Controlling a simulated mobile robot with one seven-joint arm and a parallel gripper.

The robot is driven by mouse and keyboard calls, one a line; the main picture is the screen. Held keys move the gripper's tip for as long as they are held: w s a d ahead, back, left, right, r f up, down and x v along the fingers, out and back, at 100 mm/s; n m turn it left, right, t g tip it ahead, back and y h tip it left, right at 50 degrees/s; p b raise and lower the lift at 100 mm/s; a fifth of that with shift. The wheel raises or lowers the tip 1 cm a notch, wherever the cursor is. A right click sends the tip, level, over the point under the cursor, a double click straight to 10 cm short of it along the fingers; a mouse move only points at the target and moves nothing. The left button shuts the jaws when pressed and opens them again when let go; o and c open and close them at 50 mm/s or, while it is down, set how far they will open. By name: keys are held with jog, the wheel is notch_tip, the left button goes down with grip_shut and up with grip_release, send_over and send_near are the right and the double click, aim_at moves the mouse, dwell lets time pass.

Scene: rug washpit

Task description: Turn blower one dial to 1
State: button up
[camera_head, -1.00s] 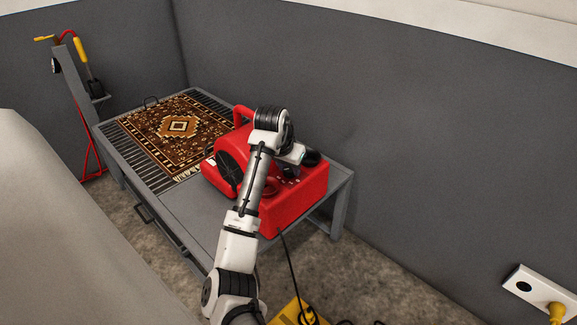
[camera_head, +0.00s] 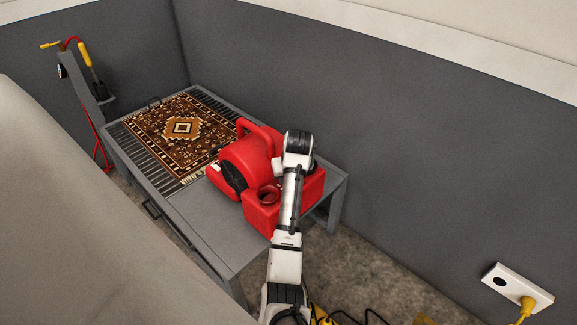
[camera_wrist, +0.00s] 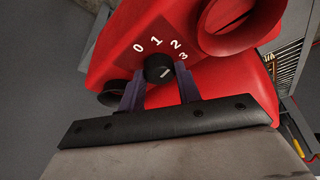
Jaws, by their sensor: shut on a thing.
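The red blower (camera_head: 257,215) stands on the grey table, with my arm in front of part of it. In the wrist view its red face (camera_wrist: 112,50) carries the white numbers 0, 1, 2 and 3 in an arc around a black dial (camera_wrist: 157,68). A white mark on the dial lies on its lower right side, nearest the 3. My gripper (camera_wrist: 159,80) is shut on the dial, one dark finger on each side. In the head view the dial and fingertips are hidden behind my arm.
A patterned rug (camera_head: 182,128) lies on the slatted part of the table (camera_head: 215,225), left of the blower. A grey wall (camera_head: 400,140) runs behind. A white socket strip (camera_head: 515,285) with a yellow plug is at right. Black cable lies on the floor.

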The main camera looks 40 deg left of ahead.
jog(key=n+p, duration=0.1)
jog(key=n, duration=0.1)
jog(key=n+g+p, duration=0.1)
jog(key=p, duration=0.1)
jog(key=shift+w+d+r+n, duration=0.15)
jog(key=shift+n, duration=0.25)
jog(key=shift+n+g+y+p, duration=0.3)
jog(key=shift+n+g+p, duration=0.55)
jog(key=shift+n, duration=0.85)
jog(key=o, duration=1)
jog(key=shift+c, duration=0.2)
jog(key=v, duration=1.3)
jog(key=shift+r, duration=0.2)
